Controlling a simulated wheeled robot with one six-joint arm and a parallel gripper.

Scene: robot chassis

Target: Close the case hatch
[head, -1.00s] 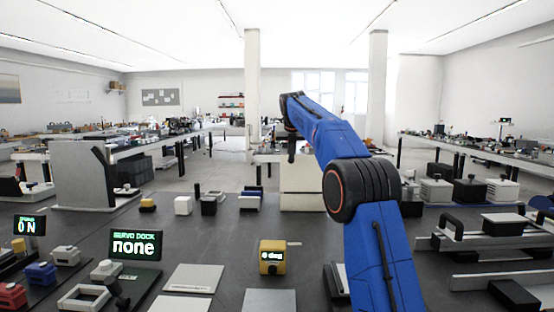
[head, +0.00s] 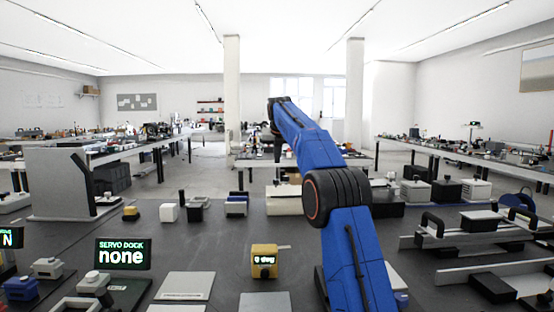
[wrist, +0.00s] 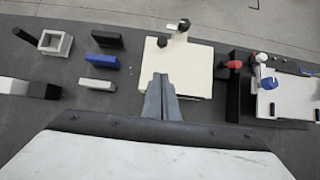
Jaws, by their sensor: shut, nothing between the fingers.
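The case (head: 284,205) is a cream box on the dark bench, partly hidden behind my blue arm in the head view. In the wrist view its cream hatch panel (wrist: 198,66) looks flat or nearly flat, with a dark knob at its far edge; I cannot tell whether it is fully seated. My gripper (wrist: 161,78) is shut and empty, its grey fingertips over the near left part of the panel. I cannot tell whether they touch it.
In the wrist view, blue (wrist: 101,60) and black blocks lie left of the case. A dark fixture with a red part (wrist: 234,64) stands close on its right. A servo dock display (head: 122,254) and a yellow meter (head: 264,260) stand nearer on the bench.

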